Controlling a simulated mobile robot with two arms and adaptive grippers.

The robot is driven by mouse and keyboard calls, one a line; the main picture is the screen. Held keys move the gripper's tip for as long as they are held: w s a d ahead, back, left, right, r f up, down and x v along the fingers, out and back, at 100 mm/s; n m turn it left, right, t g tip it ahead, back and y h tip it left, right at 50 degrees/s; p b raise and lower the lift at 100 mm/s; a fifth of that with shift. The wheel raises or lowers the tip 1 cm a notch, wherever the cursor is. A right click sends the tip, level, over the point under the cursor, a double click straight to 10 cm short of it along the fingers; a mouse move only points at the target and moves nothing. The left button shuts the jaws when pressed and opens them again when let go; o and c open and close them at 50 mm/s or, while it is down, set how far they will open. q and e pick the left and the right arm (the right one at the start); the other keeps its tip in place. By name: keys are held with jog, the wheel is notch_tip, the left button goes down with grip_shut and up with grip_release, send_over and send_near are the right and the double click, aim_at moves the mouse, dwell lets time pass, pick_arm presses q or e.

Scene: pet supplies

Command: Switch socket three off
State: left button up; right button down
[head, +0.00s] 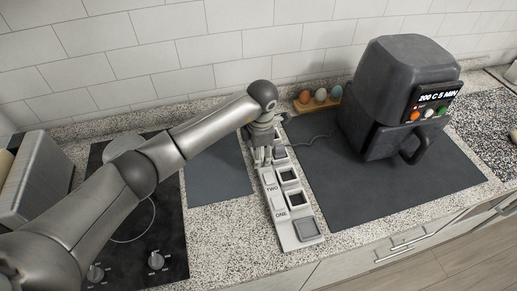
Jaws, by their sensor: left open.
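A white power strip (283,235) lies on the speckled counter, running away from the front edge. The labels ONE and TWO can be read on its near and middle parts. Dark square sockets sit beside these labels, and a grey square piece is at the near end. My left gripper (262,160) is over the far end of the strip, fingers pointing down and apart. It hides the label and switch of the third socket, so I cannot tell the switch's position. I cannot tell if the fingers touch the strip. My right gripper is out of view.
A black air fryer (385,95) with a lit display stands on a dark mat (370,190) right of the strip. A thin cable runs from the strip's far end towards it. An egg holder (303,106) is behind. A black cooktop (165,215) and grey toaster (38,172) are left.

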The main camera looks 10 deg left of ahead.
pick_arm(q)
jog(key=shift+f, duration=0.6)
